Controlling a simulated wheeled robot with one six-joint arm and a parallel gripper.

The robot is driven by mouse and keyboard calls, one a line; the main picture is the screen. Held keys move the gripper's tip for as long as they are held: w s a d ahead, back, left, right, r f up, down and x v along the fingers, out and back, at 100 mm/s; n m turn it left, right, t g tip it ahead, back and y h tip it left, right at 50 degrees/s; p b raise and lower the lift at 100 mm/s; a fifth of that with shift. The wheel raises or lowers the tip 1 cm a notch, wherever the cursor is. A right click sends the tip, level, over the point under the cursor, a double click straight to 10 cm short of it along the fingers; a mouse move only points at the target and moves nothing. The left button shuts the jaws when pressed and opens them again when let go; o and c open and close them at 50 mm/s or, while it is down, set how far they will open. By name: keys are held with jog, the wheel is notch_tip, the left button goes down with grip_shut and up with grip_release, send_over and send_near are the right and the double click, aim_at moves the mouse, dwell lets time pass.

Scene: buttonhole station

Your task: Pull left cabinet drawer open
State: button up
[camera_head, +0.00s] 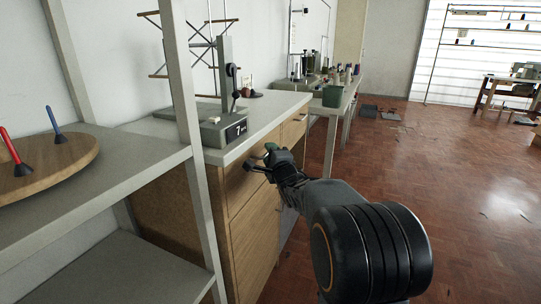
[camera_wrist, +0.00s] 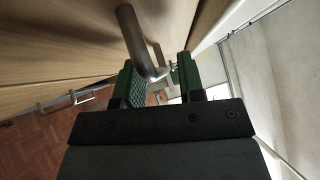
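The cabinet (camera_head: 170,215) is wooden under a pale worktop. Its left drawer (camera_head: 236,188) is the upper front on the near side and looks shut. My gripper (camera_head: 262,160) is in front of that drawer. In the wrist view a grey metal bar handle (camera_wrist: 138,42) reaches down between the green fingers of my gripper (camera_wrist: 160,75). The fingers are apart, with gaps visible beside the bar. I cannot tell if either finger touches it. In the head view my gripper hides the handle.
A second handle (camera_wrist: 75,101) shows on the cabinet front in the wrist view. A grey device (camera_head: 212,125) stands on the worktop. A grey shelf unit (camera_head: 95,165) with a round wooden board (camera_head: 50,165) is at the near left. The red-brown floor (camera_head: 450,190) to the right is mostly clear.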

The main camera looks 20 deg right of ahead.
jog(key=shift+c, duration=0.5)
grip_shut()
